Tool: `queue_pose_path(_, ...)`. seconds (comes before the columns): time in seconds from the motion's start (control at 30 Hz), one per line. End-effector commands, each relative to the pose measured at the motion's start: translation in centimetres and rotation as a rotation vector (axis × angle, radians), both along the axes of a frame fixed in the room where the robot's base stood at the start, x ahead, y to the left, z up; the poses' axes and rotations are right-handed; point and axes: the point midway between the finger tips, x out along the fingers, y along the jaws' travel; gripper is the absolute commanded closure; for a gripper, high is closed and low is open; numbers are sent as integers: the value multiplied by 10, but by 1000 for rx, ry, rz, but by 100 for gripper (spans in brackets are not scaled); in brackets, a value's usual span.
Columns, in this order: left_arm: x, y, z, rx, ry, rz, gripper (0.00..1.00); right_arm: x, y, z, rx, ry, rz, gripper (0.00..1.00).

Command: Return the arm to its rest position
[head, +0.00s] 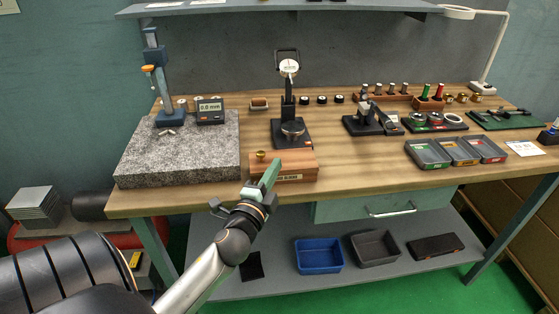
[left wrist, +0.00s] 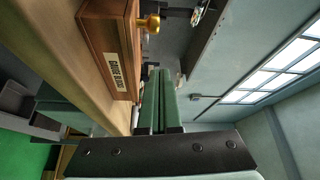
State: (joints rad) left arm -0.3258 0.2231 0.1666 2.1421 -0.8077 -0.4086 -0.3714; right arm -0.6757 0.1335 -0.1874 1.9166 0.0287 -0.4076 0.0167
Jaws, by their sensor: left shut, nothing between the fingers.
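My left gripper (head: 271,172) reaches in from the lower left in the head view. Its green fingers are shut with nothing between them. They point up and away, in front of the wooden gauge block box (head: 297,168) near the bench's front edge. The left wrist view shows the two fingers (left wrist: 160,100) side by side, with the box (left wrist: 108,45) to their left. A brass knob (head: 262,155) shows at the box's left end; it also shows in the left wrist view (left wrist: 150,22). I cannot tell whether the fingers touch the box. My right gripper is not in view.
A granite plate (head: 180,160) with a height stand (head: 163,90) lies left of the gripper. A dial gauge stand (head: 290,132) stands behind the box. Colored trays (head: 456,152) sit to the right. A lower shelf (head: 300,282) holds a blue bin (head: 318,256).

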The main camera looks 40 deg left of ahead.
Motion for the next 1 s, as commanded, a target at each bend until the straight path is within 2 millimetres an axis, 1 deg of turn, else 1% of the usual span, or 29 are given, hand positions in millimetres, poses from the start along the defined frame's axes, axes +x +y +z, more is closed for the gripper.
queue_pose_path(0.03,-11,-4,-3,-1,2,2,100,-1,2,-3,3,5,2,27)
queue_pose_path(0.1,-22,-9,-4,-2,1,0,100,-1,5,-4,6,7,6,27)
queue_pose_path(0.2,-36,-14,-4,0,2,2,100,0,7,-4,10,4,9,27)
queue_pose_path(0.3,-45,-18,-4,1,1,1,100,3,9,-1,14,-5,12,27)
queue_pose_path(0.5,-53,-21,-3,1,-1,0,100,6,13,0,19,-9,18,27)
queue_pose_path(0.7,-53,-21,-3,-1,0,-1,100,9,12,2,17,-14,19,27)
queue_pose_path(0.77,-52,-24,-7,-26,9,-10,100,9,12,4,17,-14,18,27)
queue_pose_path(0.87,-51,-38,-31,-161,54,-49,100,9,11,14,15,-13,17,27)
queue_pose_path(0.97,-56,-69,-76,-422,145,-101,100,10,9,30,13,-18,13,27)
queue_pose_path(1.0,-62,-85,-97,-546,190,-115,100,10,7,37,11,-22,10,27)
